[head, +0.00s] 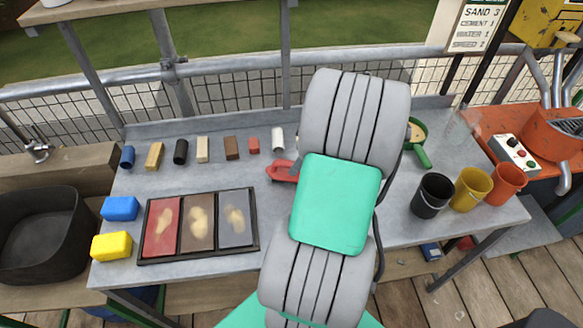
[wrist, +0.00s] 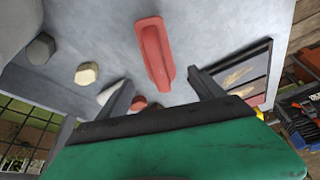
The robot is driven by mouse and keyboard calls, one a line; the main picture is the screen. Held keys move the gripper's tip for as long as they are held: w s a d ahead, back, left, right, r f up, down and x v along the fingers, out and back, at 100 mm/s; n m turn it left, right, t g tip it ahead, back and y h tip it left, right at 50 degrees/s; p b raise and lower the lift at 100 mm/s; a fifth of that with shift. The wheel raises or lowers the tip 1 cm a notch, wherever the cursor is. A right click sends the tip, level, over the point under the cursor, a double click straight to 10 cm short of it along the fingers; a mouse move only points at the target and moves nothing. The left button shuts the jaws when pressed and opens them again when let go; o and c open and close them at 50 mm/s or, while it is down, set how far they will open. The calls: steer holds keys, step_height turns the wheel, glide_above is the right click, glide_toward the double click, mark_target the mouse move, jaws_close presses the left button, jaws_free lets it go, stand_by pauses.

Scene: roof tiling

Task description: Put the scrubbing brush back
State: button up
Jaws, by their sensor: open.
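A red tool with a raised grip, which looks like the scrubbing brush (wrist: 153,50), lies on the grey worktop (wrist: 215,25) in the wrist view. In the head view the red tool (head: 283,170) shows just left of my arm, partly covered by it; its underside is hidden. My gripper (wrist: 160,92) is open and empty above the worktop. The near end of the red tool lies between the fingers in the picture, with no visible contact. In the head view my arm hides the gripper.
A dark tray with three coloured panels (head: 254,247) lies at the front left, beside blue (head: 120,208) and yellow (head: 111,246) blocks. Several small pieces (head: 203,149) line the back. Black (head: 432,196), yellow (head: 471,188) and orange (head: 504,184) cups and a green-handled tool (head: 420,155) are at right.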

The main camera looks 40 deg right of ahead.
steer(key=v, duration=0.4)
steer(key=shift+r, duration=0.25)
steer(key=w+a+r+m, duration=0.1)
steer(key=w+a+r, duration=0.25)
steer(key=a, duration=0.55)
steer(key=s+a+r+m+h, duration=0.1)
steer(key=s+a+m, duration=0.1)
steer(key=a, duration=0.8)
steer(key=s+a+m+h, duration=0.1)
steer(key=s+a+m, duration=0.2)
steer(key=a, duration=0.8)
steer(key=shift+s+r+h, duration=0.15)
steer(key=shift+r+h, duration=0.15)
steer(key=shift+r, duration=0.1)
steer(key=shift+d, duration=0.1)
